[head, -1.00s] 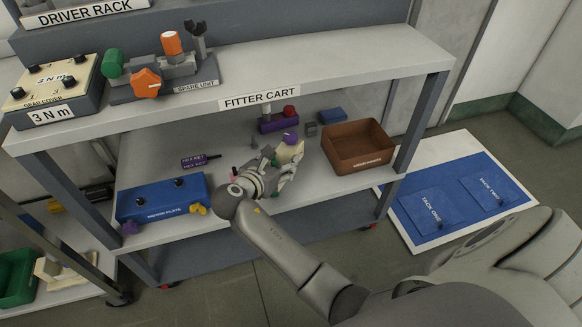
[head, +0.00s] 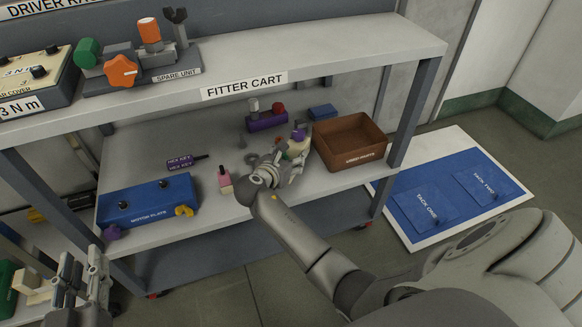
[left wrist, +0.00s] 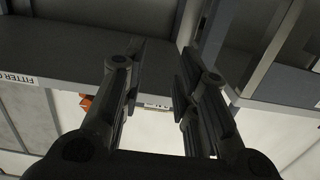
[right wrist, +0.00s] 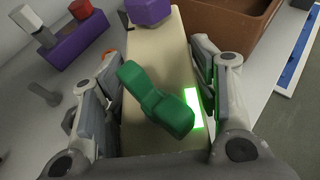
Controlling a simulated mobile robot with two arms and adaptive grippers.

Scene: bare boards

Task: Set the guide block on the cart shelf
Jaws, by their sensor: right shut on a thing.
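The cream block (right wrist: 158,70), which I take to be the guide block, carries a green lever (right wrist: 158,98) and a purple knob (right wrist: 148,10). My right gripper (right wrist: 155,105) is shut on it, one finger on each side. In the head view my right gripper (head: 285,165) is over the lower shelf of the fitter cart (head: 250,205), just left of the brown bin. I cannot tell whether the block touches the shelf. My left gripper (head: 85,275) is open and empty at the lower left, as the left wrist view (left wrist: 155,85) also shows.
The brown bin (head: 350,155) stands close right of the block. A purple holder (head: 267,122) and a blue piece (head: 323,111) lie behind. A pink piece (head: 225,182), the hex key (head: 186,161) and the blue motor plate (head: 148,203) are to the left. The upper shelf (head: 300,65) overhangs.

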